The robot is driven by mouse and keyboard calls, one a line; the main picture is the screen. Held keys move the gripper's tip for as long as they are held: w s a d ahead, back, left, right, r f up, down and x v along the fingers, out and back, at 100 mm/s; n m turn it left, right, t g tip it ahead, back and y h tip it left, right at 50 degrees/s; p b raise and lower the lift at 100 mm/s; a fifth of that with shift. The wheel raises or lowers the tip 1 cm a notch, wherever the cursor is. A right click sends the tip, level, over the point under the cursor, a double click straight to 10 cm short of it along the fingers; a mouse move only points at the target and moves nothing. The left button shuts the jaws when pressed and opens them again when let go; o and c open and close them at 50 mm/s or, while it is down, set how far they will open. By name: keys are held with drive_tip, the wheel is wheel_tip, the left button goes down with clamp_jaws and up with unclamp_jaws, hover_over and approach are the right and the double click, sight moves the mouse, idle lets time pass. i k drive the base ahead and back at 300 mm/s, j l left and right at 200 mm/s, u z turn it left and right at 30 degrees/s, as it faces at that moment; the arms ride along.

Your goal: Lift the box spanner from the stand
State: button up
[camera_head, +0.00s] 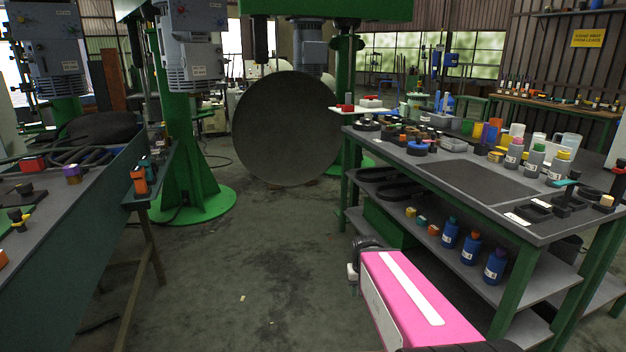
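I cannot make out the box spanner for certain in the head view. A small black stand (564,200) with a teal-topped piece stands at the near right corner of the right workbench (470,183). Another dark upright tool (617,183) with a pale yellow block beside it is at the right picture edge, partly cut off. Either may be the stand with the spanner; the picture is too small to tell. A pink and white part at the bottom centre looks like part of my own body. My gripper does not show clearly anywhere.
The workbench carries several bottles (535,160), cups and trays; blue bottles (470,249) stand on its lower shelf. A dark bench (85,215) with small parts is at left. Green machines and a large dark disc (287,130) stand behind. The floor between the benches is clear.

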sight(425, 119)
drive_tip(key=i+j+u, duration=0.15)
drive_tip(key=i+u, duration=0.15)
drive_tip(key=i, duration=0.6)
drive_tip(key=i+l+u, duration=0.1)
drive_tip(key=i+u, duration=0.15)
drive_tip(key=i, duration=0.6)
drive_tip(key=i+j+z, duration=0.1)
drive_tip(key=i, duration=0.65)
drive_tip(key=i+j, duration=0.15)
drive_tip(key=i, duration=0.6)
drive_tip(key=l+z, duration=0.05)
